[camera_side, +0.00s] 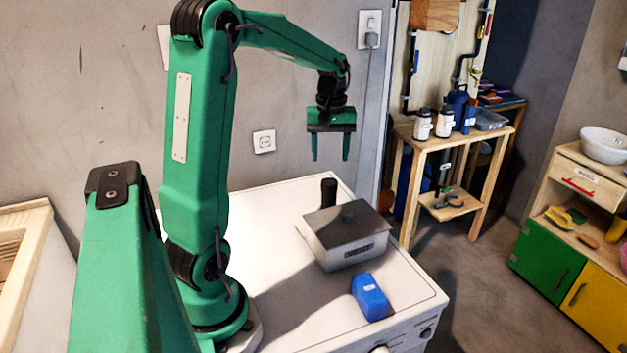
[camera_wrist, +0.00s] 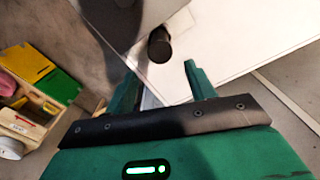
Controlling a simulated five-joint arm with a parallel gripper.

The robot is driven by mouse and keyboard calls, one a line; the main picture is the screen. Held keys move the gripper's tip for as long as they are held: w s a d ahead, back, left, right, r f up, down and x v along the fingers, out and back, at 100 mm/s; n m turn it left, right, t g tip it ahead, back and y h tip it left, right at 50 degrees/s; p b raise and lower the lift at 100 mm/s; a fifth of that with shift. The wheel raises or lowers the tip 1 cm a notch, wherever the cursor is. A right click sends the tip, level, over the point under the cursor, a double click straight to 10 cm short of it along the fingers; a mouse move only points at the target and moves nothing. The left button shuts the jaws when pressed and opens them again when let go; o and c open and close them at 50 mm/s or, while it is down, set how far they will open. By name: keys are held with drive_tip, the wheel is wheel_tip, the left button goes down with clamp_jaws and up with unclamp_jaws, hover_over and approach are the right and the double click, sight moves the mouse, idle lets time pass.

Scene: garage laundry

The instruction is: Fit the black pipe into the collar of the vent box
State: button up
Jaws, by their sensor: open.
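The black pipe (camera_side: 328,192) stands upright on the white machine top, just behind the vent box. Its round end shows in the wrist view (camera_wrist: 159,45), ahead of my fingertips. The vent box (camera_side: 345,250) is light grey with a dark top and a small dark round part on it, perhaps the collar (camera_side: 347,216).
A blue box (camera_side: 370,297) sits near the front edge of the white machine top (camera_side: 285,290). Bare top lies left of the vent box. A wooden stand (camera_side: 440,140) with bottles is beyond, right of the machine, and a wall socket (camera_side: 264,141) is behind.

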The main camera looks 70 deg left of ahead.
drive_tip(key=shift+d+r, duration=0.2)
drive_tip(key=shift+d, duration=0.25)
drive_tip(key=s+d+r+m+t, duration=0.2)
drive_tip(key=s+d+m, duration=0.4)
drive_tip(key=d, duration=0.4)
drive_tip(key=s+d+r+m+t, duration=0.2)
drive_tip(key=s+d+m, duration=0.3)
drive_tip(key=d, duration=0.6)
drive_tip(key=shift+s+d+m+t, duration=0.35)
drive_tip(key=shift+m+t, duration=0.45)
drive_tip(key=shift+m, duration=0.6)
drive_tip(key=shift+a+r, duration=0.1)
